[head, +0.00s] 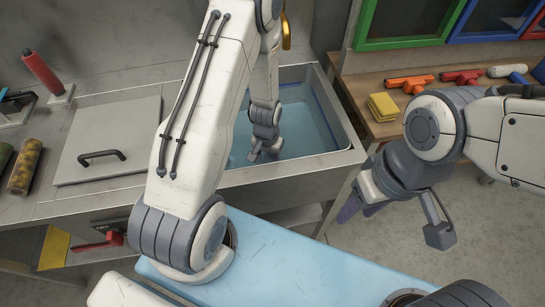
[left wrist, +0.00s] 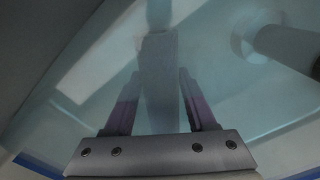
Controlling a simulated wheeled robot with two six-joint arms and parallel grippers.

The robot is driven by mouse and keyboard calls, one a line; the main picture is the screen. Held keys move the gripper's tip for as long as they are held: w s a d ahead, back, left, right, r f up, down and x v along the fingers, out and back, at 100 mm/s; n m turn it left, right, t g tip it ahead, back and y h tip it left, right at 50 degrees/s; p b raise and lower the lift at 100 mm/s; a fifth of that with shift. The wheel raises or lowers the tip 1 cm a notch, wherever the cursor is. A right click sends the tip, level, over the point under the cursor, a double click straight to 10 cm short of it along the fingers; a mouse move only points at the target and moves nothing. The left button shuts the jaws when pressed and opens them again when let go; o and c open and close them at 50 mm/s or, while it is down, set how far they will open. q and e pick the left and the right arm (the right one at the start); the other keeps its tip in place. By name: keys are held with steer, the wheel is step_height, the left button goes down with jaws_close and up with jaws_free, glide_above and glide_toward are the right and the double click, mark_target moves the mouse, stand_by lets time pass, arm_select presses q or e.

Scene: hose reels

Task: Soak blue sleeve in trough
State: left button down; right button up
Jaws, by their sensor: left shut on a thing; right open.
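The metal trough (head: 290,178) holds pale blue water. My left gripper (head: 262,154) reaches down into the trough; its tips are hard to make out in the head view. In the left wrist view my left gripper (left wrist: 160,115) has its two purple-padded fingers either side of a long, grey-blue, blurred shape, apparently the blue sleeve (left wrist: 158,80), and is shut on it. The sleeve looks under the water, its colour washed out. I cannot make it out in the head view. My right gripper (head: 360,207) is open and empty, right of the trough, pointing down.
A closed lid (head: 103,140) with a black handle lies left of the trough. A red roller (head: 42,72) stands upright behind it; a mottled roller (head: 26,166) lies at far left. Yellow sponges (head: 383,107) and orange and red tools lie on the wooden bench at right.

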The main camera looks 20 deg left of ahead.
arm_select(q)
steer(key=shift+s+a, duration=0.15)
steer(key=shift+a, duration=0.05)
steer(key=shift+d, duration=0.1)
steer(key=shift+w+d, duration=0.25)
steer(key=shift+s+a, duration=0.1)
steer(key=shift+a, duration=0.05)
stand_by(0.5)
steer(key=shift+s+a, duration=0.15)
steer(key=shift+a, duration=0.05)
steer(key=shift+d, duration=0.1)
steer(key=shift+w+d, duration=0.25)
stand_by(0.4)
